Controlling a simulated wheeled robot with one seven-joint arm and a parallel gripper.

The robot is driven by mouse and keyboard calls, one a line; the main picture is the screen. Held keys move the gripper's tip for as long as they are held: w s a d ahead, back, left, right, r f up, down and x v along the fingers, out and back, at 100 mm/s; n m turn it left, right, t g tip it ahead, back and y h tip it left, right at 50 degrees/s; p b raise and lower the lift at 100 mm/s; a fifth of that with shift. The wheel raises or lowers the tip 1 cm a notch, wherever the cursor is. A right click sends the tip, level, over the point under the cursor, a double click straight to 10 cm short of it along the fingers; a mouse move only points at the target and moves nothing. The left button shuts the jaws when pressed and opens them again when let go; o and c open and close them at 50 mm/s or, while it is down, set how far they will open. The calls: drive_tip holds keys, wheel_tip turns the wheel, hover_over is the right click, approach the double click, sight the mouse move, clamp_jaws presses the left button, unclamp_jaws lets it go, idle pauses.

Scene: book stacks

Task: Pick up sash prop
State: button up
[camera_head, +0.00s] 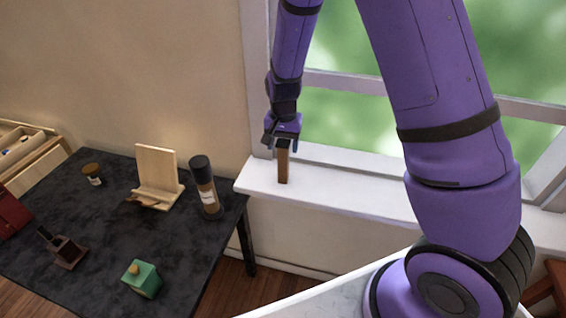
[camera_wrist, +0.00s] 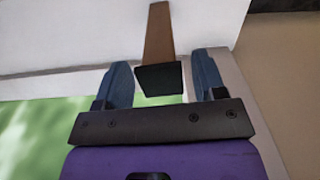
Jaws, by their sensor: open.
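The sash prop (camera_head: 283,166) is a short brown wooden stick standing upright on the white window sill, near its left end. In the wrist view the prop (camera_wrist: 159,40) shows as a brown bar with a dark end that faces the camera. My gripper (camera_head: 283,142) is at the top of the prop, pointing down. In the wrist view its two blue-grey fingers (camera_wrist: 163,78) are apart, one on each side of the prop's dark end, with visible gaps. The gripper is open and holds nothing.
The white sill (camera_head: 340,200) runs right under the window. A black table (camera_head: 100,225) at left bears a wooden stand (camera_head: 156,170), a brown bottle with a dark cap (camera_head: 204,187), a small jar (camera_head: 92,174) and a green box (camera_head: 142,279). The sill around the prop is clear.

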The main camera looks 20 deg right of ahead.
sight(283, 163)
wheel_tip(283, 163, down, 3)
drive_tip(key=shift+f, duration=0.2)
drive_tip(key=c, duration=0.9)
drive_tip(key=shift+r, duration=0.15)
